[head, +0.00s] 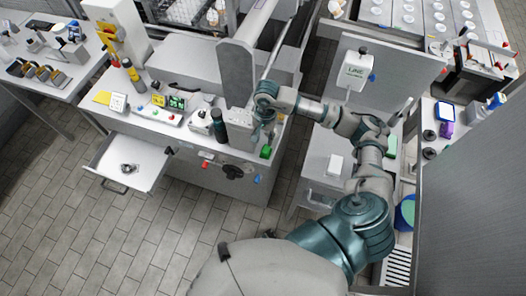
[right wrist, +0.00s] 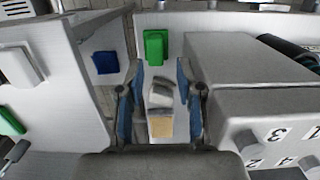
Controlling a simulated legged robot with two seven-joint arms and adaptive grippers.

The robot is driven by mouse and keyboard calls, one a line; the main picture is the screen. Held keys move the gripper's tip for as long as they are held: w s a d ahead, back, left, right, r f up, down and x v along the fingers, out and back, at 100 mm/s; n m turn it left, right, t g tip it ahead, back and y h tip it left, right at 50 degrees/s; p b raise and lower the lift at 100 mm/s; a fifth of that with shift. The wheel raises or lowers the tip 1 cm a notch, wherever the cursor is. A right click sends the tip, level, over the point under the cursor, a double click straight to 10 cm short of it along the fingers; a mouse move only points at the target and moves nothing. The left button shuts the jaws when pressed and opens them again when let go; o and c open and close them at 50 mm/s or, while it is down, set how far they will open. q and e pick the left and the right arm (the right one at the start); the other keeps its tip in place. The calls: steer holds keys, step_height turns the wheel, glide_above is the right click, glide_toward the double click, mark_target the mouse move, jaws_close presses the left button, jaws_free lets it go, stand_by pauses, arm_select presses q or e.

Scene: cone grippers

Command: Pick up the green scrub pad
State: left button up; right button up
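A small green block-like item, seemingly the green scrub pad (head: 266,151), sits at the right front edge of the grey machine top. A green item, likely the same one, shows in the right wrist view (right wrist: 155,46), ahead of the fingertips and apart from them. My right gripper (head: 260,124) is over the machine's right end, just above and behind the green item. In the right wrist view its two fingers (right wrist: 160,88) are spread apart with no object gripped. A grey-white item (right wrist: 160,94) and a tan pad (right wrist: 160,124) show between the fingers, below them. My left gripper is not in view.
A dark bottle (head: 218,125) stands left of the gripper. A tall grey panel (head: 236,80) rises behind it. An open drawer (head: 128,163) juts out at left. Another flat green item (head: 391,146) lies at right. A blue item (right wrist: 107,62) shows beyond the left finger.

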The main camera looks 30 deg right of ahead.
mark_target(267, 148)
steer(key=d+f, duration=0.1)
steer(key=f, duration=0.3)
steer(key=d+f, duration=0.1)
steer(key=f, duration=0.1)
steer(key=shift+d+p, duration=0.3)
steer(key=f, duration=0.2)
steer(key=a+f, duration=0.1)
steer(key=shift+s, duration=0.4)
steer(key=shift+a+r, duration=0.15)
steer(key=shift+a, duration=0.5)
steer(key=shift+o, duration=0.3)
steer(key=shift+w+d, duration=0.1)
steer(key=c, duration=0.4)
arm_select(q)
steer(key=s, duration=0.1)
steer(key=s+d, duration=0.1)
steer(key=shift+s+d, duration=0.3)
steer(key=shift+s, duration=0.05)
arm_select(e)
steer(key=shift+w+d, duration=0.1)
steer(key=shift+d, duration=0.15)
steer(key=shift+c, duration=0.4)
